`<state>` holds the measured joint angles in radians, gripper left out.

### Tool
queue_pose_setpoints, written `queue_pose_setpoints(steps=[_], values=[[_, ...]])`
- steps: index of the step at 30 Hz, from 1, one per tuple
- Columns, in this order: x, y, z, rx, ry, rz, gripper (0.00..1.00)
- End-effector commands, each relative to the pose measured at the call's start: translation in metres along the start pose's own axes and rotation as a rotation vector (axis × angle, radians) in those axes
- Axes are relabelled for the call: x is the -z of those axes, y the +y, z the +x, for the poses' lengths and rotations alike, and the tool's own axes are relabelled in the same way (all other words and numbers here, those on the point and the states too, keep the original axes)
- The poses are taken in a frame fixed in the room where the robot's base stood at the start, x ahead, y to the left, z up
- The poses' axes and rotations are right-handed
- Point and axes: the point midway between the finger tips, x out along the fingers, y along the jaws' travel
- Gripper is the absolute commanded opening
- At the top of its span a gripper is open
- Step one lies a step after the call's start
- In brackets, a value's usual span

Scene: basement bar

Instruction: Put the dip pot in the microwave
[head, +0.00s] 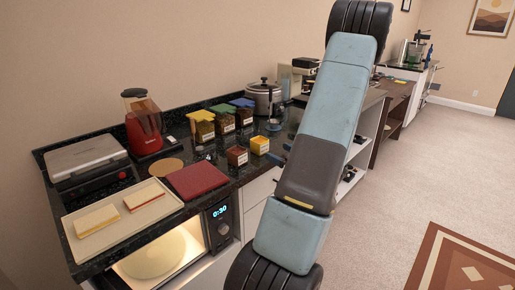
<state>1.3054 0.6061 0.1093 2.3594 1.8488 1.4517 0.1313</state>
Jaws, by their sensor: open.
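The microwave (222,230) is built in under the dark counter at the lower left. Its lit cavity shows a pale round plate (152,256), and its display reads 0:30. Two small labelled square pots stand on the counter: a brown-red one (237,157) and a yellow-topped one (260,146). I cannot tell for certain which is the dip pot. My arm crosses the middle of the view and hides most of my gripper. Small blue parts at its left edge look like my gripper's fingers (286,148), open, just right of the yellow-topped pot.
A tray (120,226) with two sandwich-like blocks, a red board (197,179), a grill press (93,158) and a red blender (143,122) crowd the near counter. Several lidded jars (223,121) and a steel pot (264,98) stand behind.

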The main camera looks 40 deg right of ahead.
Motion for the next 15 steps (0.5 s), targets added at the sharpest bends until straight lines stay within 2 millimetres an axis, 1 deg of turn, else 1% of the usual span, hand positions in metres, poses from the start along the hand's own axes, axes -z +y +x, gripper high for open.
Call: queue_pose_setpoints(steps=[2,5,8,15], values=[[0.005,-0.008,-0.005,0.033,-0.007,0.018,0.96],[0.007,-0.012,-0.001,0.046,-0.010,0.025,0.96],[0.007,-0.012,0.013,0.046,-0.009,0.025,0.96],[0.006,-0.013,0.055,0.044,-0.010,0.023,0.96]])
